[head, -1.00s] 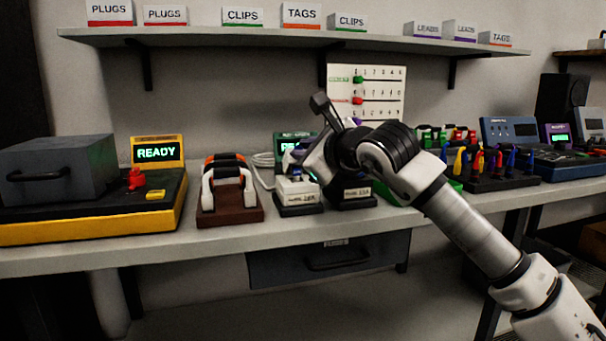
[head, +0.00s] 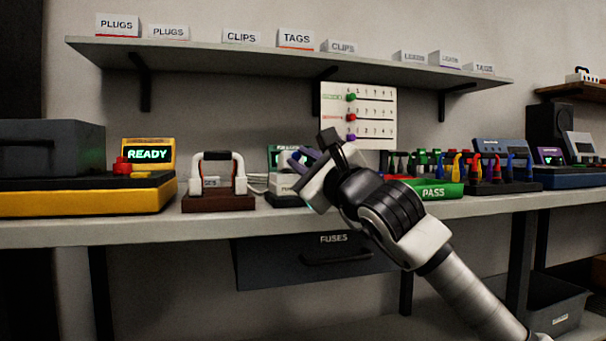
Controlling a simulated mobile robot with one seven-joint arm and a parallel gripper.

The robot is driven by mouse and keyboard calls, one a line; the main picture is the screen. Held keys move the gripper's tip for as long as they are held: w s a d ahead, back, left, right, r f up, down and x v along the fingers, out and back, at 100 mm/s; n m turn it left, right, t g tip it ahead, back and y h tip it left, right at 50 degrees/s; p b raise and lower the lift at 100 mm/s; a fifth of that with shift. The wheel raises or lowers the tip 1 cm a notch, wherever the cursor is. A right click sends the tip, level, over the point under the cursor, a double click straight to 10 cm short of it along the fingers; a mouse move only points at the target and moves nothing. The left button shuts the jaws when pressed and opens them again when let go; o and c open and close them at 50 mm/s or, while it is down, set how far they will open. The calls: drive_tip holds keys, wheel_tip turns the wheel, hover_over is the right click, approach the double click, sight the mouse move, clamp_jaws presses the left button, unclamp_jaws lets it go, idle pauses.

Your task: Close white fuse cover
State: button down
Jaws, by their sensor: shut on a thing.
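The white fuse unit (head: 284,186) stands on a dark base near the middle of the bench, partly behind my gripper. Its white cover (head: 291,158) shows as a pale raised piece at the fingers. My gripper (head: 302,168) reaches in from the right, tilted, and its fingers are shut at the cover. The exact contact and the cover's angle are small and partly hidden by the gripper body.
Further left is a yellow READY station (head: 90,195). A shelf (head: 290,65) hangs above.

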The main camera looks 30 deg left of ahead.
drive_tip(key=shift+f+b, duration=0.35)
drive_tip(key=shift+f, duration=0.15)
drive_tip(key=c, duration=1.4)
unclamp_jaws()
drive_tip(key=shift+o, duration=0.2)
drive_tip(key=shift+d, duration=0.1)
drive_tip(key=p+v, duration=0.2)
drive_tip(key=v, duration=1.1)
drive_tip(key=shift+s+d+p, duration=0.15)
drive_tip(key=shift+d+p, duration=0.15)
drive_tip(key=shift+d, duration=0.05)
drive_tip(key=shift+r, duration=0.1)
